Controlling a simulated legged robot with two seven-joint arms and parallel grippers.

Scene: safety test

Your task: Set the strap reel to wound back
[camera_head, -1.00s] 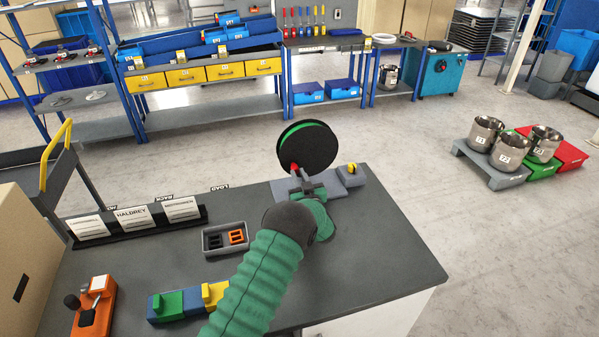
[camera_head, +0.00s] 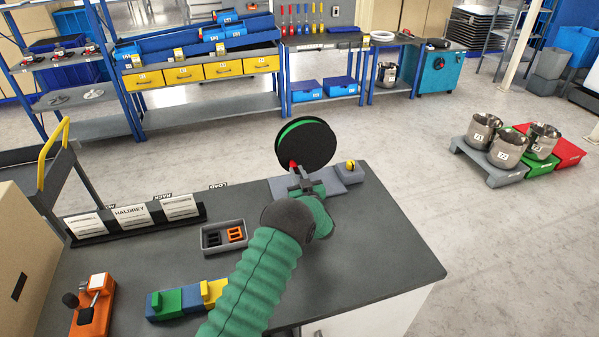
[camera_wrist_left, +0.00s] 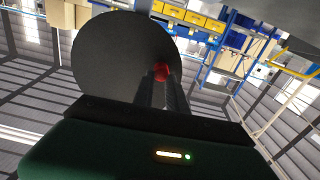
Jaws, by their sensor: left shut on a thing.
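The strap reel (camera_head: 312,146) stands upright at the far edge of the dark bench, a black disc with a green band showing at its left rim. A red knob (camera_head: 292,165) is on its near face, low and left. My left gripper (camera_head: 298,176) is at the reel, shut on the red knob. In the left wrist view the reel's black disc (camera_wrist_left: 110,55) fills the upper left, and the red knob (camera_wrist_left: 161,71) shows at the tips of the fingers (camera_wrist_left: 160,90). The fingers partly hide the knob. My right gripper is not in view.
On the bench (camera_head: 380,240) are a grey tray (camera_head: 224,237) with black and orange pieces, a blue, green and yellow block set (camera_head: 190,300), an orange device (camera_head: 93,305) and a card holder (camera_head: 135,220). A grey block (camera_head: 350,172) sits right of the reel. The bench's right side is clear.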

